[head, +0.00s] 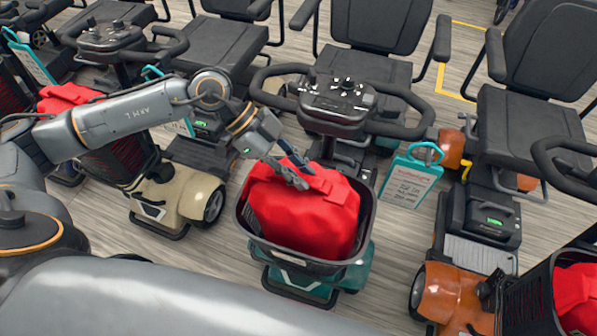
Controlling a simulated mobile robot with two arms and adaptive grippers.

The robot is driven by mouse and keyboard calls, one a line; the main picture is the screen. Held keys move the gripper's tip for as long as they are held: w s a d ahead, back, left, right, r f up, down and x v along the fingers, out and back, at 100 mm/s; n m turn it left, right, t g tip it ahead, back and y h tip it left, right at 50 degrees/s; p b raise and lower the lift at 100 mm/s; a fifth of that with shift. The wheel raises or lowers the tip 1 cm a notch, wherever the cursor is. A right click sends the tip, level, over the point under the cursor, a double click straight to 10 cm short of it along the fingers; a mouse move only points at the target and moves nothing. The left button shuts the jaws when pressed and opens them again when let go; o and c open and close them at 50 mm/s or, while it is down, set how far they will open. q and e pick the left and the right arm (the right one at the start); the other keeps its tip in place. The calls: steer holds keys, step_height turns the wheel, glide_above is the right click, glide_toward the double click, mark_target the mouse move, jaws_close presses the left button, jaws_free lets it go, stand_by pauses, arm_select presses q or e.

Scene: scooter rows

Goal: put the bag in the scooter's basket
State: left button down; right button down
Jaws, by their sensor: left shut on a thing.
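A red bag (300,218) sits inside the black front basket (330,266) of the teal scooter (282,284) in the middle of the head view. Its upper part stands above the basket rim. My left gripper (293,172) reaches in from the left and is shut on the top of the bag. The bag's underside is hidden by the basket walls, so I cannot tell whether it rests on the basket floor. My right gripper is not in view.
An orange scooter (455,285) stands to the right, and a red bag (577,297) sits in a basket at the right edge. A teal tag (409,178) hangs beside the middle scooter.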

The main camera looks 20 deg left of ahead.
arm_select(q)
steer(key=shift+f, duration=0.5)
steer(key=c, duration=1.2)
jaws_free()
steer(key=shift+f, duration=0.1)
steer(key=v, duration=1.2)
